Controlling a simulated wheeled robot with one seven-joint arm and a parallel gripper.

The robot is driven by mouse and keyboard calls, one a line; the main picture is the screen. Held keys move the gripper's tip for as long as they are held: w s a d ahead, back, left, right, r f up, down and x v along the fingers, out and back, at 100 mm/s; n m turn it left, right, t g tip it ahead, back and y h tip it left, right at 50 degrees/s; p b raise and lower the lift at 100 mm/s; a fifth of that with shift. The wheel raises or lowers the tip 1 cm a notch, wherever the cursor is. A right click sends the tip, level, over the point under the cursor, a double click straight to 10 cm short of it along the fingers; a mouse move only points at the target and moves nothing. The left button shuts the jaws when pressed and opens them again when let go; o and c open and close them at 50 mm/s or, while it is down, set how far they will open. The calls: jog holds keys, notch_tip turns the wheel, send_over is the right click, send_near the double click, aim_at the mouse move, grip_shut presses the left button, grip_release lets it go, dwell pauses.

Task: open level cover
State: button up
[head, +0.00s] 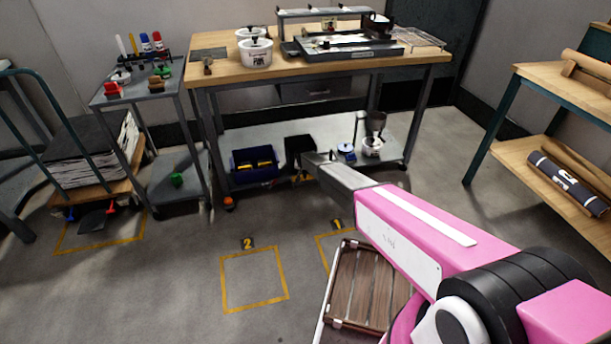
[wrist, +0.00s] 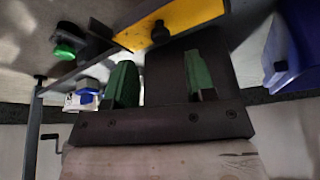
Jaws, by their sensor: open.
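My gripper (wrist: 160,82) shows in the wrist view as a dark bar with two green fingers standing apart, with nothing seen between them. In the head view my gripper (head: 300,150) is a dark shape over the lower shelf of the workbench. A yellow strip with a black knob (wrist: 185,20) lies just beyond the fingertips in the wrist view. I cannot tell whether it is the level cover, and no part is clearly recognisable as that cover. My arm hides part of the shelf in the head view.
A blue bin (head: 254,174) with yellow items stands left of my gripper on the shelf (head: 236,140). The floor in front is partly clear.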

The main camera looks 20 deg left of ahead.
aim_at(305, 175)
jog(key=x, duration=0.5)
jog(key=shift+f, duration=0.15)
grip_shut()
jog(key=s+d, duration=0.1)
jog(key=s, duration=0.2)
jog(key=s+d, duration=0.1)
jog(key=shift+s+d, duration=0.25)
jog(key=shift+d, duration=0.1)
grip_release()
